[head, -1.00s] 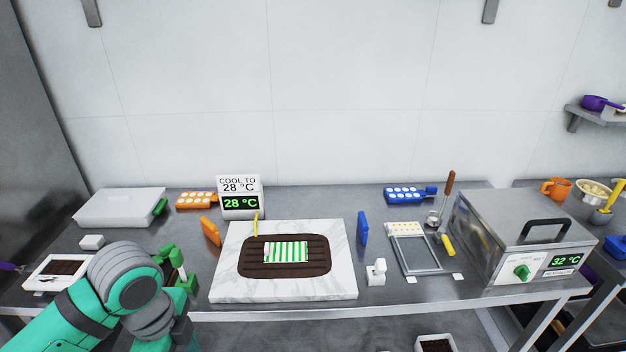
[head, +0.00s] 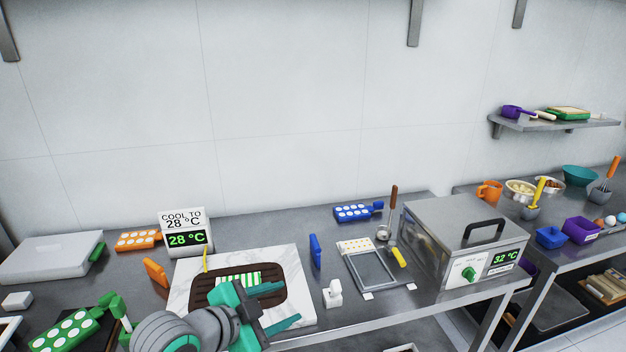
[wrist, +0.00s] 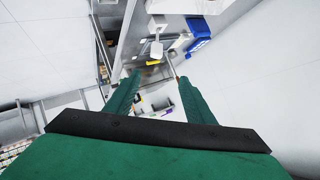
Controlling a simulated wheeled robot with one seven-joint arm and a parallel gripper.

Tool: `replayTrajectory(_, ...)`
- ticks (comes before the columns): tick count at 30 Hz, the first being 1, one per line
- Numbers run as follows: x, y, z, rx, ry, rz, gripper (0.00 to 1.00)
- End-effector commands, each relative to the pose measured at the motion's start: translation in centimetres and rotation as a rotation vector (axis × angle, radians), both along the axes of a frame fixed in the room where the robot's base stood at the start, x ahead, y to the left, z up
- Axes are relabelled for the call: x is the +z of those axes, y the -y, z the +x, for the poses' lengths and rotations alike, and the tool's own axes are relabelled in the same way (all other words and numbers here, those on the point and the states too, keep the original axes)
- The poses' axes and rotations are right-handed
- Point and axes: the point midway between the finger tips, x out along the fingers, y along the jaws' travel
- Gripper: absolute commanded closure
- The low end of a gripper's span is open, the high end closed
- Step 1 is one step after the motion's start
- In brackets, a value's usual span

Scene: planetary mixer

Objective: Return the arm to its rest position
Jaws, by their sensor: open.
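My arm reaches in from the bottom of the head view. My gripper (head: 291,302) is open and empty, with its teal fingers spread over the front right part of the marble slab (head: 186,271). In the wrist view my gripper (wrist: 158,76) has a clear gap between its fingertips, and nothing is held there. A green mould with white cavities (head: 70,330) is at the left front, left of my arm.
An orange scraper (head: 156,272) and a blue scraper (head: 315,250) stand either side of the slab. A small white object (head: 333,293), a framed tray (head: 372,270) and the metal melter (head: 440,240) are to the right.

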Motion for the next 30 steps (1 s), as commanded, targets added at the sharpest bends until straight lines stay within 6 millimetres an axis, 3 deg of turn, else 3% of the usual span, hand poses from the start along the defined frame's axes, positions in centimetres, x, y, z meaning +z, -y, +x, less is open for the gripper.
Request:
replayTrajectory(1,0.5,1.4,0.6,0.007,0.031,-0.064,0.51)
replayTrajectory(6,2.3,4.5,2.3,0.062,0.125,-0.264,0.51)
replayTrajectory(16,3.2,7.8,3.6,0.209,0.224,-0.632,0.51)
replayTrajectory(23,1.0,8.8,3.1,0.342,0.239,-0.840,0.51)
replayTrajectory(30,-3.5,9.4,0.9,0.503,0.222,-0.998,0.51)
